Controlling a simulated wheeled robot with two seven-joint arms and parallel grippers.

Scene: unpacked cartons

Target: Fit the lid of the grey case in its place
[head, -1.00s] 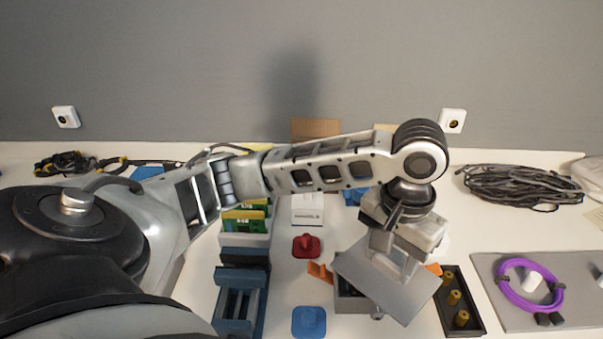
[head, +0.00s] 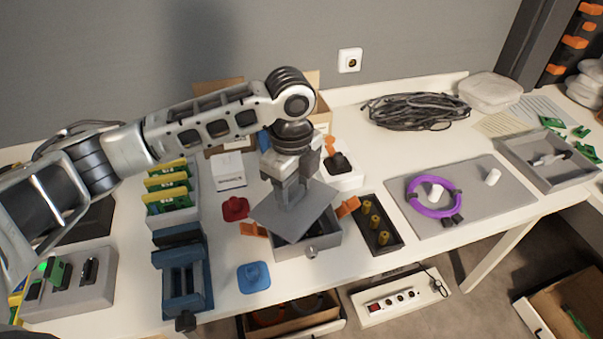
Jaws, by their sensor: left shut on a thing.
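My left gripper (head: 292,191) is shut on the grey lid (head: 306,215), a flat square plate. The lid is over the grey case (head: 325,244), turned at an angle to it, with its corners reaching past the case's walls. The case is an open box on the white table with a round latch or knob on its front wall. Part of its inside shows dark below the lid. I cannot tell whether the lid touches the case. My right gripper is not in view.
Orange clips (head: 348,207) stand by the case. A black tray (head: 383,238) with yellow pegs is close on its right, then a grey mat (head: 408,223) with a purple cable ring (head: 414,204). A red piece (head: 235,209), a blue piece (head: 253,277) and a blue vise (head: 184,278) are left.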

